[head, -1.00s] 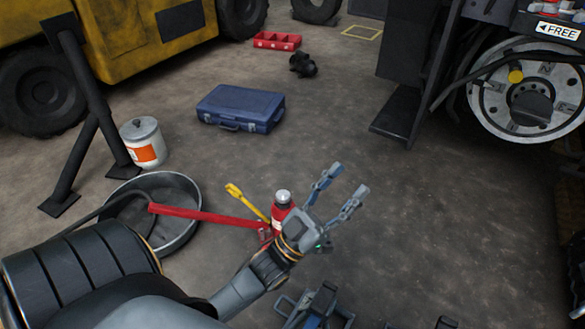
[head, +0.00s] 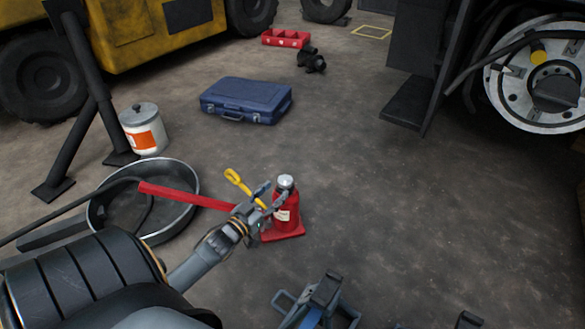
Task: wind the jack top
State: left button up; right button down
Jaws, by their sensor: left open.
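The jack is a red bottle jack (head: 287,215) standing upright on its red base plate, right of the round pan. Its silver top (head: 286,182) shows at the upper end. A long red handle (head: 190,196) runs left from near the jack, partly behind my arm. My left gripper (head: 272,196) is open at the left side of the jack. Its fingers point up and right toward the jack's upper part, just below the silver top. I cannot tell whether they touch it. My right gripper is not in view.
A yellow tool (head: 238,181) is just behind my left gripper. A dark round pan (head: 182,222) lies left, near a white canister (head: 143,128). A blue case (head: 246,100) lies behind. A blue-grey metal frame (head: 325,292) is in front. The floor to the right is clear.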

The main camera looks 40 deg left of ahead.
aim_at(290, 177)
pick_arm(q)
jog(key=w+b, duration=0.1)
jog(key=w, duration=0.2)
jog(key=w+b, duration=0.2)
jog(key=w, duration=0.1)
jog(key=w+b, duration=0.2)
jog(key=w, duration=0.1)
jog(key=shift+w+a+f, duration=0.1)
jog(key=shift+a+f, duration=0.05)
jog(key=shift+a, duration=0.25)
jog(key=shift+w, duration=0.35)
jog(key=shift+c, duration=0.2)
jog(key=c, duration=1)
grip_shut()
